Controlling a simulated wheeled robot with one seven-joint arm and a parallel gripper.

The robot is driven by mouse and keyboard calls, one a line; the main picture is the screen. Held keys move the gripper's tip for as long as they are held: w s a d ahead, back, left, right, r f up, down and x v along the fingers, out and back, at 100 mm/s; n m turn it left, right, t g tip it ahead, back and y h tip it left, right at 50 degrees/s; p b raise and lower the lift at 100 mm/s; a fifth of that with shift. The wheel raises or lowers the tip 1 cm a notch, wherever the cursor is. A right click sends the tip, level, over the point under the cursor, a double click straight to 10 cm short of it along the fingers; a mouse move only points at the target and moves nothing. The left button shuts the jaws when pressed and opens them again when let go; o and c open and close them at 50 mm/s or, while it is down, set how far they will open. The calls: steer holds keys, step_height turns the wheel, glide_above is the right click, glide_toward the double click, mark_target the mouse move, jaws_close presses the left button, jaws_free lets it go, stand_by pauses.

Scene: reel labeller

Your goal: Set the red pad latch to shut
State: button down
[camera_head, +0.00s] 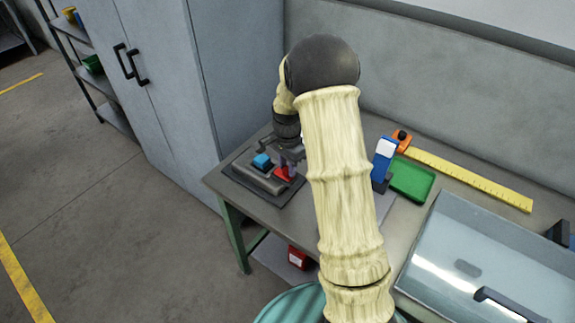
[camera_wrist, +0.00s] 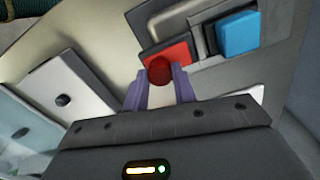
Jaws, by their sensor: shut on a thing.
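The reel labeller (camera_head: 262,182) stands at the left end of the bench, a dark base with a blue block and a red part on it. The red pad latch (camera_head: 284,174) is at its right side, partly under my gripper (camera_head: 291,157). In the wrist view my gripper (camera_wrist: 159,84) has its two purple fingers closed on the round dark red knob (camera_wrist: 159,69) of the latch. The flat red part (camera_wrist: 178,51) shows just behind the knob. The blue block (camera_wrist: 240,34) sits to its right. The fingers hide the knob's lower part.
A blue and white upright item (camera_head: 383,158), a green tray (camera_head: 412,181) and a yellow ruler (camera_head: 470,178) lie right of my arm. A clear-lidded case (camera_head: 480,265) fills the bench's right. A grey cabinet (camera_head: 165,85) stands close on the left.

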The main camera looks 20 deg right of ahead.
mark_target(278, 170)
steer(key=shift+w+a+p, duration=0.25)
steer(key=shift+w+a, duration=0.3)
steer(key=shift+w, duration=0.25)
steer(key=shift+w+a+p, duration=0.25)
steer(key=shift+w+a, duration=0.3)
steer(key=shift+w, duration=0.2)
steer(key=shift+r, duration=0.1)
steer(key=c, duration=1.1)
jaws_free()
steer(key=shift+w, duration=0.1)
step_height(278, 170, up, 17)
steer(key=shift+r+b, duration=0.15)
steer(key=shift+b, duration=0.6)
